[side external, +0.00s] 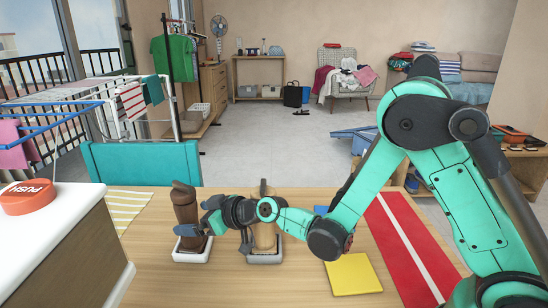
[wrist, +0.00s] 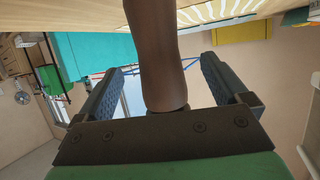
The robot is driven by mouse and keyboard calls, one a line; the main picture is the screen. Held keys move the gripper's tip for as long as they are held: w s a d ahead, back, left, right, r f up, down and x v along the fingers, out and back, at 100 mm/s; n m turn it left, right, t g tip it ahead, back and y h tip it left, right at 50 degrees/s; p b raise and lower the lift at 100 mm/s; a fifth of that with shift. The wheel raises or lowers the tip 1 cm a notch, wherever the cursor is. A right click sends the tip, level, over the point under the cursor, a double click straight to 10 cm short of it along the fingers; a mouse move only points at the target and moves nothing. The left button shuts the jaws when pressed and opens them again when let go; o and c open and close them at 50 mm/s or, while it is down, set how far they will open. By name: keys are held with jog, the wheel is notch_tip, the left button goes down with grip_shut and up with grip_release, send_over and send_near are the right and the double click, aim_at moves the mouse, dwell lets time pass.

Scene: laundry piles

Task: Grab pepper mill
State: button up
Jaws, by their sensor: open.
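A dark brown pepper mill (side external: 184,205) stands upright on a small white tray (side external: 190,257) at the left of the wooden table. My gripper (side external: 201,217) is at its right side, with its fingers reaching around the mill's body at mid height. In the wrist view the brown mill (wrist: 160,60) runs between the two open fingers of my gripper (wrist: 162,75), with a visible gap on each side. The mill's lower body is partly hidden by a finger in the side view.
A yellow cloth (side external: 353,274) and a red striped runner (side external: 412,245) lie to the right. A white-topped cabinet with a red push button (side external: 28,197) stands at left.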

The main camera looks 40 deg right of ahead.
aim_at(196, 216)
jog(key=shift+x, duration=1.55)
grip_shut()
